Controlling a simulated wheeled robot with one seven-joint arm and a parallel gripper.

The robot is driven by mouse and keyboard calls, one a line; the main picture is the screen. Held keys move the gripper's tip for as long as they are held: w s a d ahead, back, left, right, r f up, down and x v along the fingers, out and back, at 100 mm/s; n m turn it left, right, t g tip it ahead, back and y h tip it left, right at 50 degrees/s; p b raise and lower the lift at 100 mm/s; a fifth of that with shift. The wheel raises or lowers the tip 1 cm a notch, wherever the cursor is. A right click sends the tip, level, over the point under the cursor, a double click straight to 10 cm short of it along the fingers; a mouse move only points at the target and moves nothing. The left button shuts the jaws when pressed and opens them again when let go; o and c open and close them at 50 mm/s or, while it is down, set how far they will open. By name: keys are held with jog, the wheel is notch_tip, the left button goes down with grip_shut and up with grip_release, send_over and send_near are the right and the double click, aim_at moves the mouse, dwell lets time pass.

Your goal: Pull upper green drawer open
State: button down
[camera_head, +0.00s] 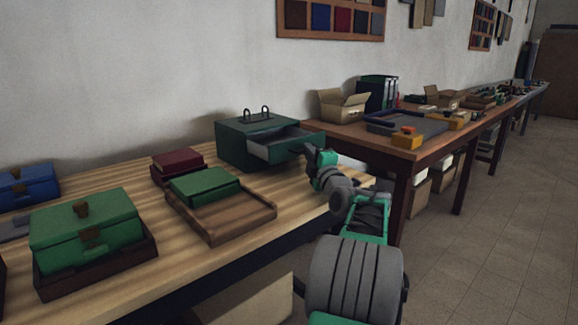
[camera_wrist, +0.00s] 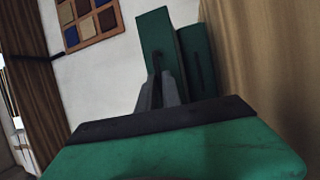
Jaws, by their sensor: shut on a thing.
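The green drawer box (camera_head: 240,150) stands at the far end of the near table, with two dark loops on its lid. Its green-fronted drawer (camera_head: 298,148) is pulled partway out and its pale inside shows. My gripper (camera_head: 311,152) is at the drawer's front; its fingertips are too small to make out there. In the wrist view my gripper's grey fingers (camera_wrist: 161,78) are close together against green panels (camera_wrist: 196,60), shut on the drawer front. The exact grip point is hidden. I cannot make out a second drawer.
A wooden tray (camera_head: 235,226) with a green box, a dark red box (camera_head: 178,164) and a green chest (camera_head: 86,232) stand on the near table. A second table (camera_head: 350,137) with boxes and tools stands beyond. The floor at the right is clear.

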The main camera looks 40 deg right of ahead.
jog(key=s+b, duration=0.1)
jog(key=s, duration=0.1)
jog(key=shift+s, duration=0.35)
jog(key=c, duration=1.5)
grip_release()
jog(key=shift+c, duration=0.2)
jog(key=shift+a, duration=0.1)
jog(key=v, duration=0.7)
jog(key=shift+s+a+p, duration=0.15)
jog(key=shift+s+p, duration=0.2)
